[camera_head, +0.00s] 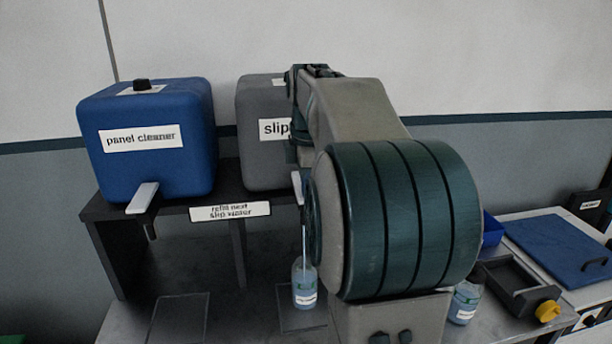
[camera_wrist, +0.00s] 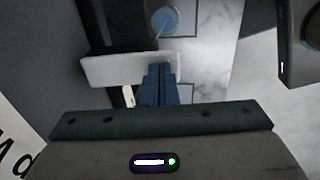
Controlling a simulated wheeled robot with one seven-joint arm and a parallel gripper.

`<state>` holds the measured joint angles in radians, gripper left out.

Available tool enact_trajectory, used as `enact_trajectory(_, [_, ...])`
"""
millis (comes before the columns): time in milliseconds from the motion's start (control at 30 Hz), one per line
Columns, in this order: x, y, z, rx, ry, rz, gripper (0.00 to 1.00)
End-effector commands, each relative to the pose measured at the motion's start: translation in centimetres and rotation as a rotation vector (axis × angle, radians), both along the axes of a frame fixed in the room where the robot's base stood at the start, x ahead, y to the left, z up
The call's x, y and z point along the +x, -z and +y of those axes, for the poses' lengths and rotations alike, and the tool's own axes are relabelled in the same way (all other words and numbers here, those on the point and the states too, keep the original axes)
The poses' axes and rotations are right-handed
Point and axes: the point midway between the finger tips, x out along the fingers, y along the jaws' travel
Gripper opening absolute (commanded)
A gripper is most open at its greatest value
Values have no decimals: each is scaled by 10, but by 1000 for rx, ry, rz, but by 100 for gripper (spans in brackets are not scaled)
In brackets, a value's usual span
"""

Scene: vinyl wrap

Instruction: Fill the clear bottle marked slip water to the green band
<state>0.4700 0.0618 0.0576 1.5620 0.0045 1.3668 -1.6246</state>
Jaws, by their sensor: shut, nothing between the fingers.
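The grey slip tank (camera_head: 263,155) stands on the shelf, its right side and part of its label hidden behind my arm. Below its tap stands a clear bottle (camera_head: 304,290) with pale blue liquid, a white label and a green mark. A thin pale stream (camera_head: 305,243) runs down into its mouth. The exact level against the green band is too small to tell. In the wrist view my gripper (camera_wrist: 159,72) is shut and empty, its fingertips at the white tap lever (camera_wrist: 105,69), seemingly touching it. The bottle (camera_wrist: 165,22) shows beyond the lever. The head view hides my gripper.
A blue panel cleaner tank (camera_head: 150,165) with its own white lever (camera_head: 142,198) stands at left. A sign (camera_head: 230,211) hangs on the shelf edge.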

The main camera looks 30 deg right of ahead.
Motion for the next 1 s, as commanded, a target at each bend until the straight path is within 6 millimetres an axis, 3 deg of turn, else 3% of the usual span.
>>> enact_trajectory(1000, [0,-5,0,0,0,1,0])
